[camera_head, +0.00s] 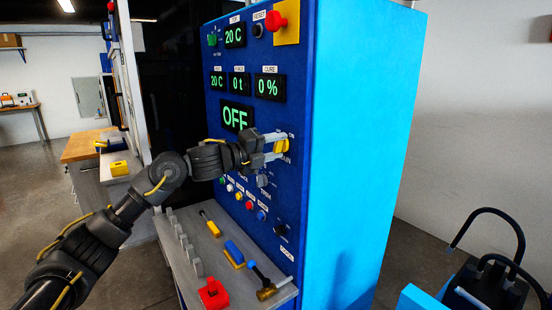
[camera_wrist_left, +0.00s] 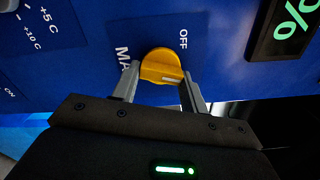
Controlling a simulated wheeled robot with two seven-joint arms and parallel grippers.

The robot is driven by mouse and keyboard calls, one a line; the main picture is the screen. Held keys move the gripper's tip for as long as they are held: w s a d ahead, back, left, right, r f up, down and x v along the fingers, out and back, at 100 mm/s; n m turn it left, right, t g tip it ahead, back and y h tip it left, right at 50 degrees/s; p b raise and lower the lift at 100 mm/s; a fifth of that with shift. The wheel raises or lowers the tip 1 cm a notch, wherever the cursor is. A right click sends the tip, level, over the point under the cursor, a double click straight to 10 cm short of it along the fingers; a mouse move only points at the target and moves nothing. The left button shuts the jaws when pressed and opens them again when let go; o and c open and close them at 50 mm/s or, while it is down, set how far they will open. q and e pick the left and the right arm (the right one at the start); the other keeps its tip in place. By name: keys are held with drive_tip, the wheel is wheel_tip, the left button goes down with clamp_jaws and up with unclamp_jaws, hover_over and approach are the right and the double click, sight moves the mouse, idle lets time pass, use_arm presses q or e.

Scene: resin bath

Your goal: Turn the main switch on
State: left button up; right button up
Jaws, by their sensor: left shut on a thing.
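The main switch is a yellow rotary knob (camera_head: 281,146) on the blue front panel of the cabinet. In the left wrist view the knob (camera_wrist_left: 161,66) sits between the two fingers, with the word OFF on the panel above it and a partly hidden label starting MA to its left. My left gripper (camera_head: 272,147) is shut on the knob, with one finger on each side; it also shows in the left wrist view (camera_wrist_left: 160,85). A panel display (camera_head: 237,117) reads OFF in green. My right gripper is not in view.
A red stop button (camera_head: 276,21) on a yellow plate is at the panel's top. Small knobs and coloured buttons (camera_head: 238,196) lie below the switch. A grey shelf (camera_head: 220,253) under the panel holds a red block (camera_head: 213,294) and several tools.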

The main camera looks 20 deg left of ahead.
use_arm(q)
drive_tip(key=m+b, duration=0.2)
drive_tip(key=m, duration=0.1)
drive_tip(key=m+b, duration=0.1)
drive_tip(key=shift+f+m+b, duration=0.3)
drive_tip(key=shift+m+b, duration=0.05)
drive_tip(key=shift+m, duration=0.35)
drive_tip(key=shift+r, duration=0.1)
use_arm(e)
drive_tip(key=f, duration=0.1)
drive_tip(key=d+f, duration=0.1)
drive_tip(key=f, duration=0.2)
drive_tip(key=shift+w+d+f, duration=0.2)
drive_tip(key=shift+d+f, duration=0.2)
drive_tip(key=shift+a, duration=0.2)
use_arm(q)
drive_tip(key=o, duration=1)
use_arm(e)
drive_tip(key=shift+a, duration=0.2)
